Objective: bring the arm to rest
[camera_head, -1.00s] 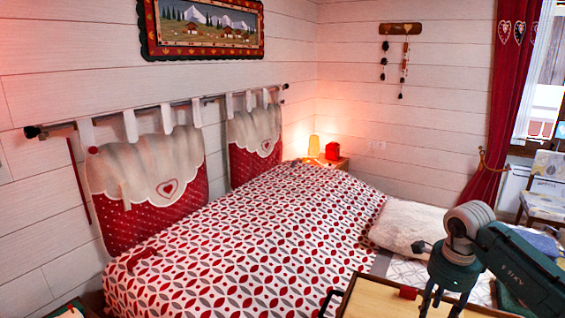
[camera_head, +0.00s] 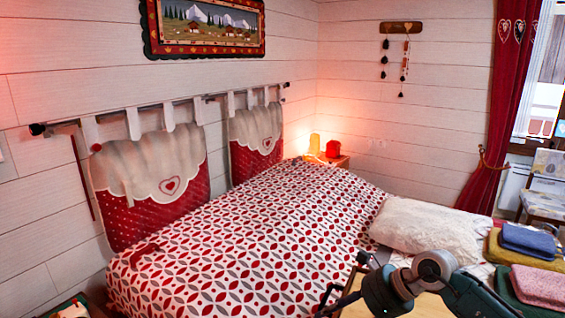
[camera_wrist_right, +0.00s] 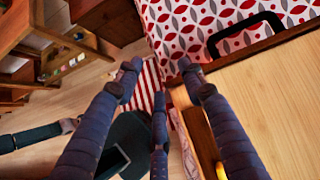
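My right arm (camera_head: 430,275) reaches in from the lower right of the head view, low over the wooden tray (camera_head: 352,295). The fingers are beside and over the edge of the tray, with a red-and-white striped cloth (camera_wrist_right: 148,80) on the floor below. My left gripper is not in view.
The tray's black handle (camera_wrist_right: 245,35) sits close to the bed (camera_head: 230,240). A white pillow (camera_head: 415,225) and folded towels (camera_head: 540,285) lie at the right. Wooden furniture (camera_wrist_right: 30,40) stands at the left of the wrist view, with wooden floor between.

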